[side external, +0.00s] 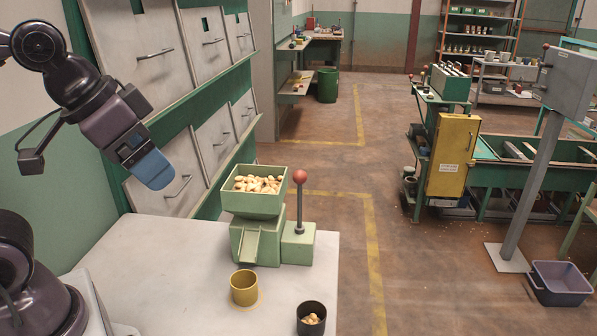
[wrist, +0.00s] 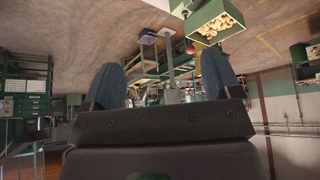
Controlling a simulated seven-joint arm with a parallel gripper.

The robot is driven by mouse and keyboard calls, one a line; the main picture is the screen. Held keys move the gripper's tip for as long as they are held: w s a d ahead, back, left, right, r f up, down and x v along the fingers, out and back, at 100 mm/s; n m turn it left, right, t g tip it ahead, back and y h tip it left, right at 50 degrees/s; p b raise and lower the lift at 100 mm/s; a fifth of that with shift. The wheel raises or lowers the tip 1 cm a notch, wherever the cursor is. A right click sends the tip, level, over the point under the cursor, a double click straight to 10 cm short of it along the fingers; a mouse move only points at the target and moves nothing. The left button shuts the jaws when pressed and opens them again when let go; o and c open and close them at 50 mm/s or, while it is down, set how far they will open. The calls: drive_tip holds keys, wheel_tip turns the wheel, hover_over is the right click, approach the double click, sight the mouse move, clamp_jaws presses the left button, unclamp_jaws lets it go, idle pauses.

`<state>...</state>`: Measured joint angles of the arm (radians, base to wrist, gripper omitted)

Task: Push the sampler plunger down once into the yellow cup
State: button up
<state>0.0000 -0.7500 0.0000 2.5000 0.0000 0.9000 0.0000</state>
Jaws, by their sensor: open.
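The sampler plunger is a dark rod with a red ball knob (side external: 300,176), standing upright and raised above a green block (side external: 298,245). The block adjoins a green hopper (side external: 253,204) heaped with pale nuts; the hopper also shows at the top of the wrist view (wrist: 219,36). A chute (side external: 247,244) slopes from the hopper's front towards the yellow cup (side external: 244,289), which stands upright on the table; I see no nuts in it. My gripper (side external: 155,172) is in the air, up and left of the hopper, apart from everything. In the wrist view its blue fingers (wrist: 163,82) are spread and empty.
A dark cup (side external: 311,322) holding some nuts stands at the front right of the pale table (side external: 170,262). A panel of grey doors with handles (side external: 154,100) rises behind, near my gripper. The table's left part is clear.

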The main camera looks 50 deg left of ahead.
drive_tip(key=shift+f, duration=0.1)
drive_tip(key=c, duration=0.5)
drive_tip(key=shift+w+d+f, duration=0.15)
drive_tip(key=shift+f, duration=0.15)
drive_tip(key=c, duration=0.3)
drive_tip(key=shift+w+d+f+g, duration=0.15)
drive_tip(key=shift+w+g, duration=0.2)
drive_tip(key=shift+w, duration=0.25)
drive_tip(key=shift+w+f+g, duration=0.15)
drive_tip(key=shift+w+g, duration=0.2)
drive_tip(key=shift+w, duration=0.2)
clamp_jaws()
drive_tip(key=w+r+m+g+y, duration=0.1)
drive_tip(key=w+m+y, duration=0.1)
drive_tip(key=w+m, duration=0.8)
drive_tip(key=w+a+r+m+g+y, duration=0.1)
drive_tip(key=w+m+g, duration=0.1)
drive_tip(key=w+m, duration=0.9)
drive_tip(key=shift+w+a+m+y, duration=0.2)
drive_tip(key=shift+w+m+y, duration=0.15)
drive_tip(key=shift+w, duration=2.05)
